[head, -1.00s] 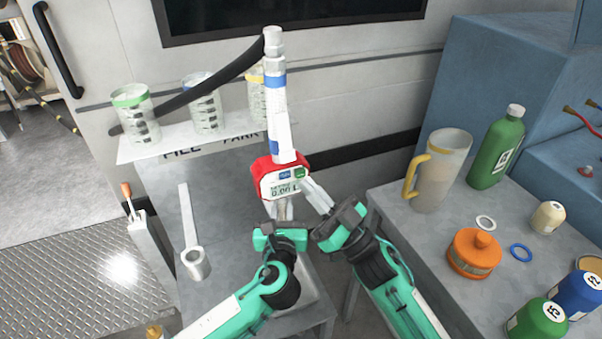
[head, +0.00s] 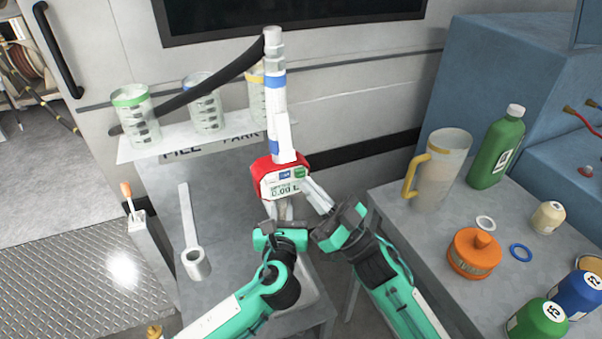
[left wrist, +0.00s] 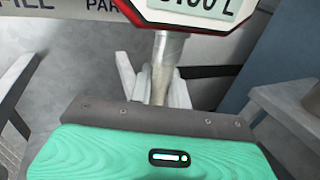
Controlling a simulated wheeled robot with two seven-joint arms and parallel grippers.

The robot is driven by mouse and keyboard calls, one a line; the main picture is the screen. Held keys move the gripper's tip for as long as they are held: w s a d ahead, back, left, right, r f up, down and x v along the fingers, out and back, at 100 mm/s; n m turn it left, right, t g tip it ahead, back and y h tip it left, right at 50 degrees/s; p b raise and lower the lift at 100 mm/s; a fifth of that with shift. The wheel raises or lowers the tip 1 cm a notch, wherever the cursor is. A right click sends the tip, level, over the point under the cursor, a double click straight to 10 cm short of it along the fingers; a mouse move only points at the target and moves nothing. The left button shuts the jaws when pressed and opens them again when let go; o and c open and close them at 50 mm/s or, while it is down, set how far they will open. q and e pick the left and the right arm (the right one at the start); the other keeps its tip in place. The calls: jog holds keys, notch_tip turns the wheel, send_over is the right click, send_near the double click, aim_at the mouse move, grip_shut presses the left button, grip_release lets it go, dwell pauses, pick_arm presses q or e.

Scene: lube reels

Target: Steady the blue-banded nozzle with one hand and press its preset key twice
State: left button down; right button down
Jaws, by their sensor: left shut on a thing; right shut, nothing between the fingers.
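The blue-banded nozzle (head: 275,115) stands upright, with blue bands on its pale body. Its red-framed meter (head: 262,172) has a display (head: 284,189) showing 0.00 L, and small keys above it, one blue and one green. My left gripper (head: 279,208) is shut on the metal pipe just below the meter. The left wrist view shows this pipe (left wrist: 166,55) between its pale fingers, with the meter (left wrist: 140,12) cut off at the top. My right gripper (head: 310,184) is shut and empty. Its fingertips are close to the meter's right edge; I cannot tell whether they touch.
Jars with green, blue and yellow bands (head: 136,118) stand on the shelf labelled PARK (head: 150,150). A black hose (head: 225,80) runs to the nozzle top. The right table (head: 410,213) holds a pitcher (head: 440,175), a green bottle (head: 497,150) and an orange-lidded tub (head: 474,255).

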jog(key=shift+w, duration=0.15)
jog(key=shift+w+a, duration=0.1)
jog(key=shift+w, duration=0.15)
jog(key=shift+w+a, duration=0.15)
jog(key=shift+w, duration=0.3)
dwell(0.7)
jog(key=shift+s, duration=0.1)
jog(key=shift+s+d, duration=0.25)
jog(key=shift+s, duration=0.5)
pick_arm(q)
jog(key=shift+s+r, duration=0.25)
pick_arm(e)
jog(key=shift+w+r, duration=0.25)
jog(key=shift+r, duration=0.05)
dwell(0.6)
